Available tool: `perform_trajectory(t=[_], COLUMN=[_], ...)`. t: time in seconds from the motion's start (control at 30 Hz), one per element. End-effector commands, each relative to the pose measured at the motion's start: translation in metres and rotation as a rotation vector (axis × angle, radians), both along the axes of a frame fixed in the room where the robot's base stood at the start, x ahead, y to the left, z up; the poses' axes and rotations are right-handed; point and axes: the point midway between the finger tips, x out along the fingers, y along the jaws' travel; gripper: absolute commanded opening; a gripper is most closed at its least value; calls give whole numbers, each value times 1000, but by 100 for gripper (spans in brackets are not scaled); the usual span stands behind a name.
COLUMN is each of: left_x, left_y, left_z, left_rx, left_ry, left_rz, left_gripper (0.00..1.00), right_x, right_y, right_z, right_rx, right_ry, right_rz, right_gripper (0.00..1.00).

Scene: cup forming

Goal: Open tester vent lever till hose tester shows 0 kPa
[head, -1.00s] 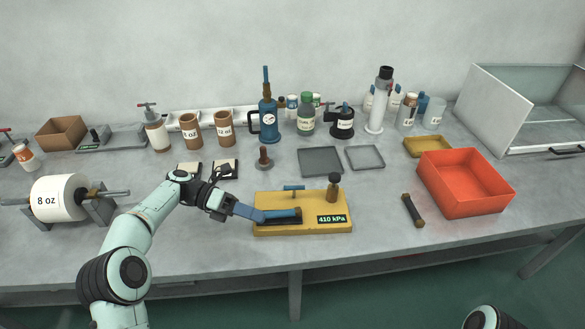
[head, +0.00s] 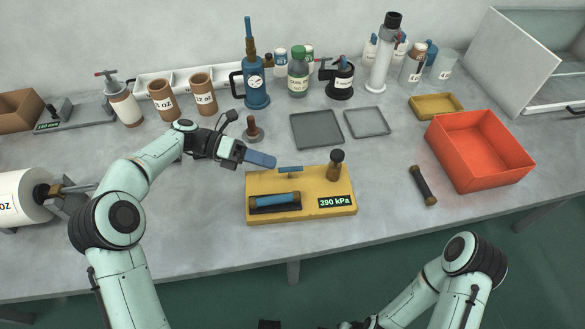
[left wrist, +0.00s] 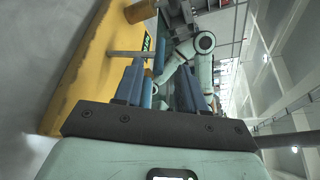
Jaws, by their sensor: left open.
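The yellow hose tester (head: 320,202) sits near the table's front edge, and its display (head: 336,202) reads 390 kPa. A blue hose piece with brown ends (head: 275,200) lies in its dark slot. The blue T-shaped vent lever (head: 289,169) stands at the tester's back edge. A brown knob (head: 336,167) stands to its right. My left gripper (head: 262,159) is open, with its blue fingers just left of the lever. Its fingers also show in the left wrist view (left wrist: 160,88), beside the yellow tester (left wrist: 82,75). My right arm shows at bottom right; its gripper is out of frame.
A dark rod with brown ends (head: 423,186) and an orange bin (head: 480,150) lie to the right. A brown-topped stamp (head: 253,130) stands behind my left gripper. Two flat grey trays (head: 317,129) lie behind the tester. Bottles and cups line the back.

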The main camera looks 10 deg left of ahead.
Motion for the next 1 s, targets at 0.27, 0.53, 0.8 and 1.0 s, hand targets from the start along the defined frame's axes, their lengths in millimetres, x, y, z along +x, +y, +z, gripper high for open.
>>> perform_trajectory(t=[0.27,0.53,0.8,1.0], left_x=[-6,-7,-7,-7], left_y=[-52,-70,-71,-70], left_z=[-11,-15,-14,-14], left_rx=[-1,-1,-1,-1], left_ry=[1,0,0,0], left_rz=[-2,1,1,1], left_gripper=[40,40,34,0], right_x=[-2,-3,-2,-3], right_y=[0,0,0,0], right_z=[-8,-10,-10,-10], right_rx=[0,0,0,0], right_ry=[2,3,3,3], right_rz=[0,0,0,0], right_gripper=[40,40,40,40])
